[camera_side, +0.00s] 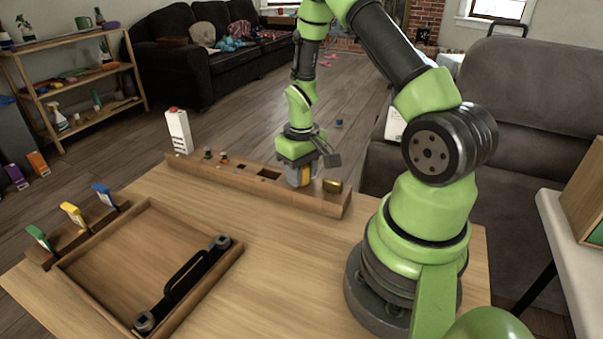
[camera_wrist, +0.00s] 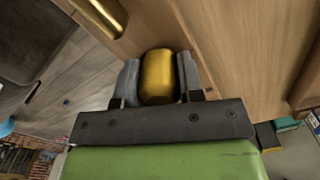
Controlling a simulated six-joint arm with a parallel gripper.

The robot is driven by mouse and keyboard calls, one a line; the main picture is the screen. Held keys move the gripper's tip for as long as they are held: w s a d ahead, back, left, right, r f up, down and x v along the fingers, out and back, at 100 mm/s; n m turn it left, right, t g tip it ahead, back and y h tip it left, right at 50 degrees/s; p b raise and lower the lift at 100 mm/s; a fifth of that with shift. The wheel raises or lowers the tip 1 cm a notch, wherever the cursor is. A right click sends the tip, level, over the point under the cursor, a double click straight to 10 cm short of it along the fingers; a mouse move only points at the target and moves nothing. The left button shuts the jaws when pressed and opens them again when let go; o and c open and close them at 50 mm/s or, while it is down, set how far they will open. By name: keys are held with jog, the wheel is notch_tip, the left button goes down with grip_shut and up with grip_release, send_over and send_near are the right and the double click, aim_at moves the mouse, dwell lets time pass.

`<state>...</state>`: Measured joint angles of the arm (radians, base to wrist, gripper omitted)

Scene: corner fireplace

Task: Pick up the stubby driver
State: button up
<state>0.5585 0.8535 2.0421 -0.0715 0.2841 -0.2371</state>
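The stubby driver (camera_wrist: 158,76) shows as a thick yellow handle in the wrist view, with one of my fingers close against each side. In the side view its yellow handle (camera_side: 297,178) is under my gripper (camera_side: 302,165), at the long wooden rack (camera_side: 240,183) on the table. My gripper appears shut on the handle. The driver's lower end is hidden, and I cannot tell whether it still sits in the rack. A gold, rounded piece (camera_side: 332,186) stands on the rack just to the right; it also shows at the top of the wrist view (camera_wrist: 97,14).
The rack also holds small pieces (camera_side: 223,157) and a dark opening. A white box with a red top (camera_side: 178,130) stands at its left end. A wooden tray (camera_side: 115,262) with a black-handled bar (camera_side: 185,280) and a holder with green, yellow and blue tools lie front left.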

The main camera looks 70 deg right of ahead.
jog(key=shift+c, duration=0.8)
notch_tip(320, 180, up, 8)
jog(key=shift+r, duration=0.2)
jog(key=shift+w+a+r, duration=0.45)
jog(key=shift+w+r, duration=0.1)
jog(key=shift+r, duration=0.15)
jog(key=w+a, duration=0.4)
jog(key=a, duration=0.4)
jog(key=w+a, duration=0.5)
jog(key=a, duration=0.3)
jog(key=s+a, duration=0.3)
jog(key=a, duration=1.7)
jog(key=shift+s+a+f+m, duration=0.15)
jog(key=shift+a+f+m, duration=0.15)
jog(key=shift+f, duration=0.15)
